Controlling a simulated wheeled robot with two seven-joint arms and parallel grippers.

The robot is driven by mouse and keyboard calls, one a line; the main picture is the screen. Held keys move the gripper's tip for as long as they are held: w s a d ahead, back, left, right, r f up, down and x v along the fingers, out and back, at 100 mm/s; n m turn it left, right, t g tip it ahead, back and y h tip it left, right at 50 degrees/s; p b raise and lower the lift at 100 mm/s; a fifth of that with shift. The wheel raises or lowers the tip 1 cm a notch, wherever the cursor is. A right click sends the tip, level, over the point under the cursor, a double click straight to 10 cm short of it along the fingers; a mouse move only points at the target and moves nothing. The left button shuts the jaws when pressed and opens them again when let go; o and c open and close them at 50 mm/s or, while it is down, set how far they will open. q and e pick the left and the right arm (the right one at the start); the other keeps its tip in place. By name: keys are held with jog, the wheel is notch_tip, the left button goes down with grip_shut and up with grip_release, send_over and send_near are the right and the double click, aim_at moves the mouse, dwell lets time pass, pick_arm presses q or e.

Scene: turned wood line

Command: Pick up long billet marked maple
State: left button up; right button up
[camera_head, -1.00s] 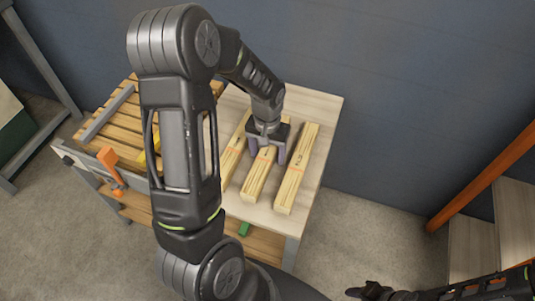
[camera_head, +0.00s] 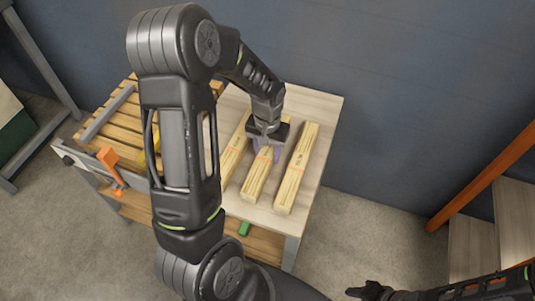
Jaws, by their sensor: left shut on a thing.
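Three long pale wooden billets lie side by side on the light tabletop (camera_head: 312,177). My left gripper (camera_head: 265,148) reaches down from above and is shut on the middle billet (camera_head: 256,179), around its far part. The right billet (camera_head: 297,172) carries dark lettering too small to read. The left billet (camera_head: 234,157) is partly hidden behind my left arm. Any mark on the middle billet cannot be read. My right gripper (camera_head: 370,291) is low at the bottom right, away from the table, and its jaws are too small to judge.
A slatted wooden surface (camera_head: 122,115) with an orange clamp (camera_head: 109,163) is on the left. A green object (camera_head: 244,229) lies on the lower shelf. A blue wall (camera_head: 420,90) stands behind. An orange-edged rack (camera_head: 485,175) is at the right.

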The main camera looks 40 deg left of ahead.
aim_at(268, 150)
pick_arm(q)
grip_shut()
dwell(0.4)
notch_tip(268, 150, up, 10)
dwell(0.5)
dwell(0.5)
